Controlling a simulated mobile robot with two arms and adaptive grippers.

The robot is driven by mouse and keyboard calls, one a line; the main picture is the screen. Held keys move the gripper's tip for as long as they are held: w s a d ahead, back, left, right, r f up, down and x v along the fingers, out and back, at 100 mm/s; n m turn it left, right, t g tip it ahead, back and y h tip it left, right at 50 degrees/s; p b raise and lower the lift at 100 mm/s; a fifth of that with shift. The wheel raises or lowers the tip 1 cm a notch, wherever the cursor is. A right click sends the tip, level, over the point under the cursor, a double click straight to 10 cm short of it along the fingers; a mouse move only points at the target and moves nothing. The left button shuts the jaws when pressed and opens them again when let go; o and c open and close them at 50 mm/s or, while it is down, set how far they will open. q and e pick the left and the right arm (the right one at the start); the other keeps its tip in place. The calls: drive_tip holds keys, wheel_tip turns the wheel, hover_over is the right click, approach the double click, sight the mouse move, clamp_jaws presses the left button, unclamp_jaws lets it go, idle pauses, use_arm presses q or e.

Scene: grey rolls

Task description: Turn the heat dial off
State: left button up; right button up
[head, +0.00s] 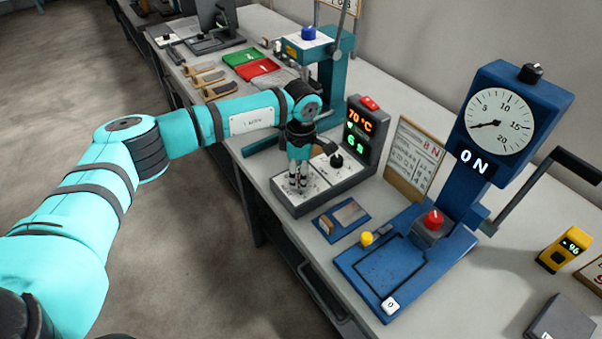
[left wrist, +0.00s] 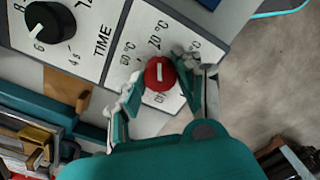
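The heat dial (left wrist: 160,73) is a red knob with a white mark, on a white panel with temperature labels. Its mark lines up roughly with the 70 °C label and the OFF label lies on the opposite side. My left gripper (head: 297,188) points down over this panel and hides the dial in the head view. In the left wrist view the fingers of my left gripper (left wrist: 160,80) stand apart on either side of the dial, close to it; contact is not clear. The display (head: 360,128) reads 70 °C in orange. My right gripper is not in view.
A black TIME dial (left wrist: 50,27) sits on the adjoining white panel. A blue press with a gauge (head: 500,125) and ON sign stands to the right. A teal stand (head: 325,60) and red and green trays are behind. A blue card (head: 340,218) lies in front.

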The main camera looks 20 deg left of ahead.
use_arm(q)
drive_tip(key=c, duration=0.4)
